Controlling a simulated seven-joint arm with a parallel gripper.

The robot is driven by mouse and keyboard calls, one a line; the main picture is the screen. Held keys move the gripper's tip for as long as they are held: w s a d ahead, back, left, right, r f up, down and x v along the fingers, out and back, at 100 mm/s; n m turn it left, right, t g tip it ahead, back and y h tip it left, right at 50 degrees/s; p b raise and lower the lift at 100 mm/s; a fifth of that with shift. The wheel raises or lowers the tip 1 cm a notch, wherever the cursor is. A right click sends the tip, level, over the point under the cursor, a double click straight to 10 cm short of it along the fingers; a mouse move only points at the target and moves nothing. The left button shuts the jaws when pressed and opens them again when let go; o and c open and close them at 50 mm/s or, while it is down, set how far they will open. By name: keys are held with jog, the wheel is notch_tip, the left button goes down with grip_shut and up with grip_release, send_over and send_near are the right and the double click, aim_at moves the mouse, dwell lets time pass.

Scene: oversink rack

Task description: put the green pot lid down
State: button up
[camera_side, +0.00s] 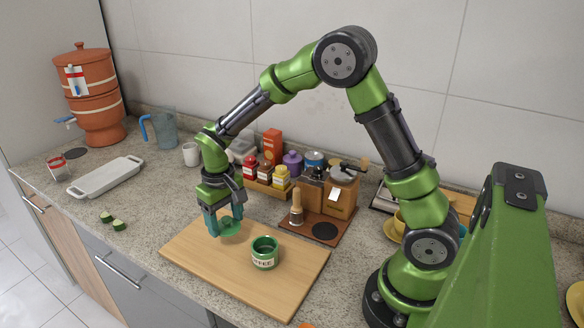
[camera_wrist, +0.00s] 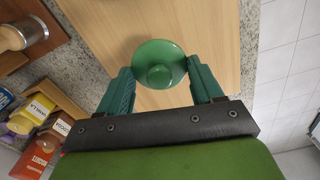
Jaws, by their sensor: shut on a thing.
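The green pot lid (camera_wrist: 158,58) is round with a knob, and it sits between the two fingers of my gripper (camera_wrist: 162,88) in the wrist view. In the side view the lid (camera_side: 229,227) is in my gripper (camera_side: 224,226), above the left part of the wooden board (camera_side: 290,297). My gripper is shut on the lid. A green pot labelled coffee (camera_side: 264,254) stands upright on the board, to the right of the lid and apart from it. Its top looks uncovered. The gap between lid and board is hard to judge.
Spice bottles (camera_side: 282,179) stand in a wooden tray behind the board. A coffee grinder (camera_side: 340,192) and a tamper (camera_side: 296,207) are behind the pot. A white tray (camera_side: 106,176) and cucumber pieces (camera_side: 119,225) lie to the left. The board's front left is clear.

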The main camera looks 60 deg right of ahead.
aim_at(229, 242)
jog(key=shift+f, duration=2.1)
jog(key=o, duration=1)
jog(key=shift+f, duration=0.1)
jog(key=shift+o, duration=0.2)
notch_tip(229, 242, up, 12)
jog(key=shift+r, duration=0.2)
jog(key=s+r+m+t+y, duration=0.1)
jog(key=s+r+t, duration=0.2)
jog(key=s, duration=0.6)
jog(key=s+r+t+y, duration=0.1)
jog(key=s+r+t, duration=0.3)
jog(key=s+r, duration=0.3)
jog(key=shift+s+a+m, duration=0.2)
jog(key=shift+s+m, duration=0.2)
jog(key=shift+s, duration=0.8)
